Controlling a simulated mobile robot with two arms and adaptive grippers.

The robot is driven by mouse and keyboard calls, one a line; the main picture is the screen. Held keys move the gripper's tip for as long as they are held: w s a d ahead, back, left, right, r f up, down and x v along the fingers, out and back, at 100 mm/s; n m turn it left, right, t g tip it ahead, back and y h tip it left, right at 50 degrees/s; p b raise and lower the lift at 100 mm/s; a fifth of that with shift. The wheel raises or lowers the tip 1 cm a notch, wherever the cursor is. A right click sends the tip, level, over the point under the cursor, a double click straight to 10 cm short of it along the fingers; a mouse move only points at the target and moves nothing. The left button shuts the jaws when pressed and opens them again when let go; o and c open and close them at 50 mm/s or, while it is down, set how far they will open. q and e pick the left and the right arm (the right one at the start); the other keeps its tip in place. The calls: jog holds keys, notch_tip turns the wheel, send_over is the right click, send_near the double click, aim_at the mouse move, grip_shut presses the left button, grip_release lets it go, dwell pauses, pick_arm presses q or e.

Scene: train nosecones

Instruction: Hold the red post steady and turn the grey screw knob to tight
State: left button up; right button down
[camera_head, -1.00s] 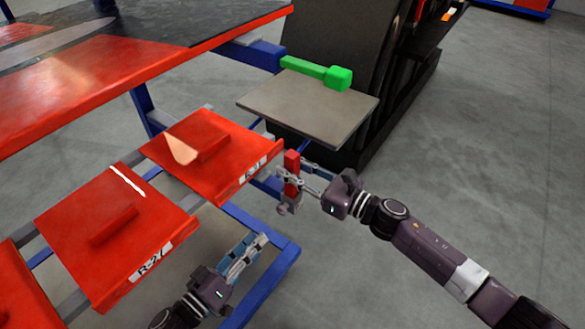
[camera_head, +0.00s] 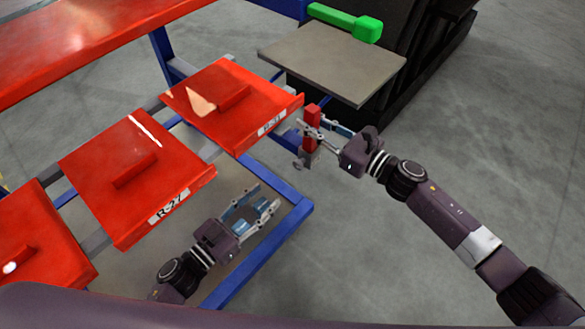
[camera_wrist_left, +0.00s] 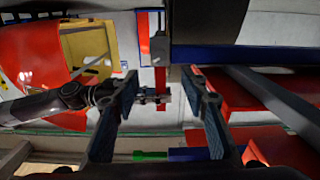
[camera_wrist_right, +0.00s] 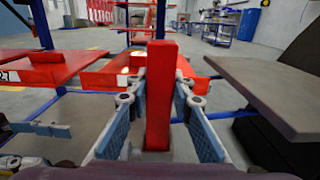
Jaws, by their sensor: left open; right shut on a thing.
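The red post (camera_head: 312,117) stands upright at the right end of the rack. My right gripper (camera_head: 318,128) is shut on it; in the right wrist view the red post (camera_wrist_right: 160,95) rises between the two fingers. The grey screw knob (camera_head: 299,165) shows small below the post, on its lower left side. My left gripper (camera_head: 265,197) is open and empty, below and left of the knob and apart from it.
Red panels labelled R-27 (camera_head: 140,175) and R-31 (camera_head: 225,100) lie on the rack left of the post. A grey plate (camera_head: 335,65) with a green block (camera_head: 345,22) is behind it. The blue rack frame (camera_head: 262,243) runs below my left gripper. Open floor lies right.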

aim_at(296, 167)
pick_arm(q)
jog(key=x, duration=1.2)
grip_shut()
